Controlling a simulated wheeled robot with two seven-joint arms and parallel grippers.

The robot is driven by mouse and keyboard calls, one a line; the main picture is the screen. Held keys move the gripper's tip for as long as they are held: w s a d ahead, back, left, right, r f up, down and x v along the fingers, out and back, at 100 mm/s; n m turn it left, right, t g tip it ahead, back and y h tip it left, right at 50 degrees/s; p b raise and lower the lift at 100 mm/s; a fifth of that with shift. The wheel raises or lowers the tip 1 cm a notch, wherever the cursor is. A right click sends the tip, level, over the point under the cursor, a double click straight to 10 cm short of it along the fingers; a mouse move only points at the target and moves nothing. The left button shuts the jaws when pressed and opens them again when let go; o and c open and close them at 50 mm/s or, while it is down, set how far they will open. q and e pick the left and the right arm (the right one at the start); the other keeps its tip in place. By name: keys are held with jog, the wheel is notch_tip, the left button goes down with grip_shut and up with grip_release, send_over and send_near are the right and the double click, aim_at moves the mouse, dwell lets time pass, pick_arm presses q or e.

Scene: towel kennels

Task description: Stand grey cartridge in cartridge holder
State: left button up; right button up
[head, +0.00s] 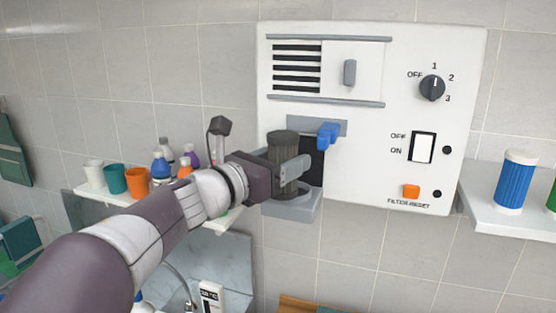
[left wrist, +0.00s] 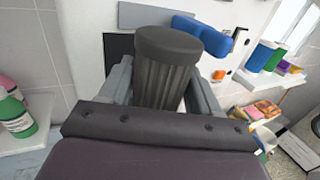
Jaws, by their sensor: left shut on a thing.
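The grey cartridge (head: 283,147) is a dark ribbed cylinder with a smooth cap, held roughly upright at the front of the wall unit. My left gripper (head: 292,174) is shut on it, with one finger on each side. In the left wrist view the cartridge (left wrist: 168,65) stands between the fingers. The cartridge holder (head: 293,205) is a grey ledge below a dark opening in the unit. The cartridge is over or in this holder; its lower end is hidden, so I cannot tell whether it touches. My right gripper is not in view.
A blue lever (head: 328,135) sticks out just right of the cartridge. The white unit (head: 375,180) carries a knob, a rocker switch and an orange button. A right shelf (head: 480,212) holds a blue cartridge (head: 515,181). A left shelf (head: 97,191) holds cups and bottles.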

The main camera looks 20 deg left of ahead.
pick_arm(q)
jog(key=shift+p+x, duration=0.3)
jog(key=shift+x, duration=0.55)
jog(key=w, duration=0.1)
jog(key=w+p, duration=0.1)
jog(key=w, duration=0.1)
jog(key=shift+w+a+f, duration=0.1)
jog(key=shift+w+f, duration=0.3)
jog(key=shift+w, duration=0.1)
jog(key=shift+s+f+b, duration=0.1)
jog(key=shift+f+b, duration=0.8)
jog(key=shift+b, duration=0.25)
jog(key=o, duration=1.3)
jog(key=shift+c, duration=0.2)
